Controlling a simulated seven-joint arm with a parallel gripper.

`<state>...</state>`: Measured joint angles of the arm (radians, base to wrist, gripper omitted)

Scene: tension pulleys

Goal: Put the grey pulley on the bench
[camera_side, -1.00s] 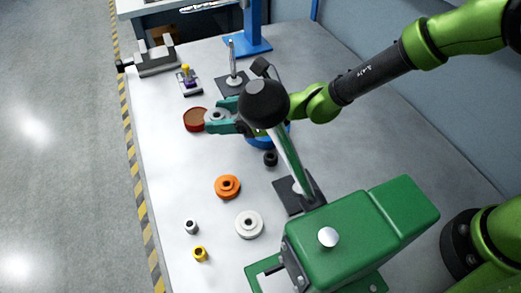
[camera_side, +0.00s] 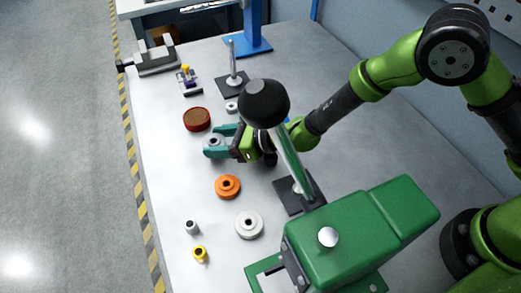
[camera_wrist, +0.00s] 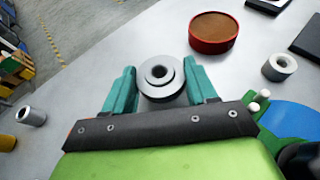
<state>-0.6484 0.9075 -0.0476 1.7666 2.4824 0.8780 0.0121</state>
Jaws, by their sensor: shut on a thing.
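The grey pulley (camera_side: 212,142) is a small flanged wheel with a central bore. In the wrist view the pulley (camera_wrist: 160,78) sits upright between the two teal fingers, its bore facing up. My gripper (camera_side: 215,147) is shut on it, with a finger at each side; it also shows in the wrist view (camera_wrist: 161,88). The pulley is low over the pale grey bench (camera_side: 165,185), between the red-brown round tin and the orange pulley. I cannot tell whether its underside touches the bench.
The red-brown tin (camera_side: 197,119) and a small grey ring (camera_side: 232,107) lie behind my gripper. An orange pulley (camera_side: 228,186), white pulley (camera_side: 249,225), grey spacer (camera_side: 191,227) and yellow spacer (camera_side: 200,254) lie in front. A green press (camera_side: 360,235) with a black-knobbed lever (camera_side: 263,102) stands at right.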

